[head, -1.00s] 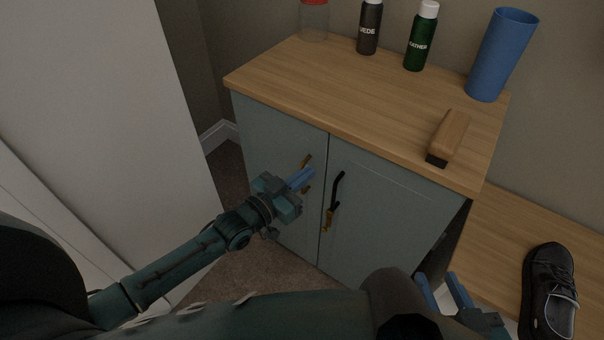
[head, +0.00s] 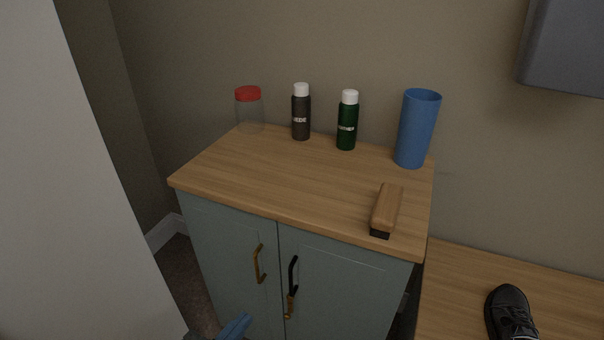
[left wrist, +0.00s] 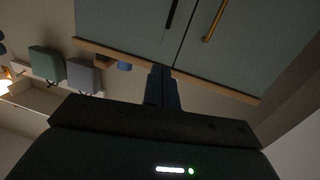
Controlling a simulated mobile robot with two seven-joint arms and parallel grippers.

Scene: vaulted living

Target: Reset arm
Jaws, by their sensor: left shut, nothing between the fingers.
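My left gripper (head: 236,326) shows only its blue fingertips at the bottom edge of the head view, low in front of the cabinet. It is shut and empty. In the left wrist view the shut fingers (left wrist: 162,88) point toward the cabinet front, which appears upside down. The grey-green cabinet (head: 230,235) has two closed doors with a brass handle (head: 258,264) on the left and a black handle (head: 292,275) on the right. The left fingers are apart from both handles. My right gripper is out of view.
On the wooden cabinet top stand a red-lidded jar (head: 249,110), a dark bottle (head: 301,112), a green bottle (head: 347,120), a blue cup (head: 416,130) and a brush (head: 386,210). A black shoe (head: 510,315) lies on the lower bench (head: 460,290) at right. A white panel (head: 70,190) stands left.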

